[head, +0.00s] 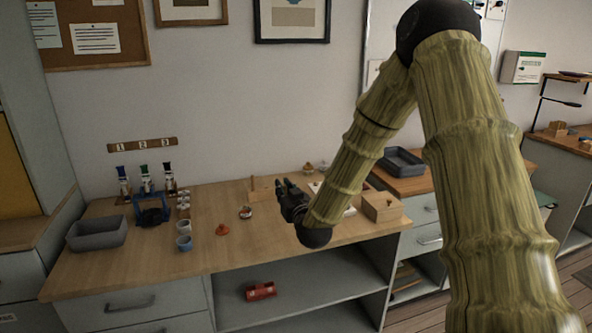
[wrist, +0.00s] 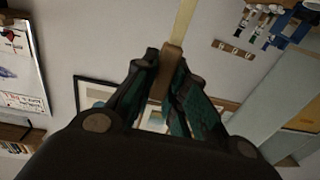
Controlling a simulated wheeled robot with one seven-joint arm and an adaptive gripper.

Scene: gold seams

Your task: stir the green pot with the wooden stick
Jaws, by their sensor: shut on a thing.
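My gripper (head: 281,190) is above the back middle of the wooden worktop in the head view. In the wrist view my gripper (wrist: 170,55) is shut on the wooden stick (wrist: 173,60), which has a brown grip part and a paler length running up out of the picture. I cannot make out the stick clearly in the head view. No pot is plainly green there.
A blue stand (head: 152,207) is at the back left. The front middle is clear.

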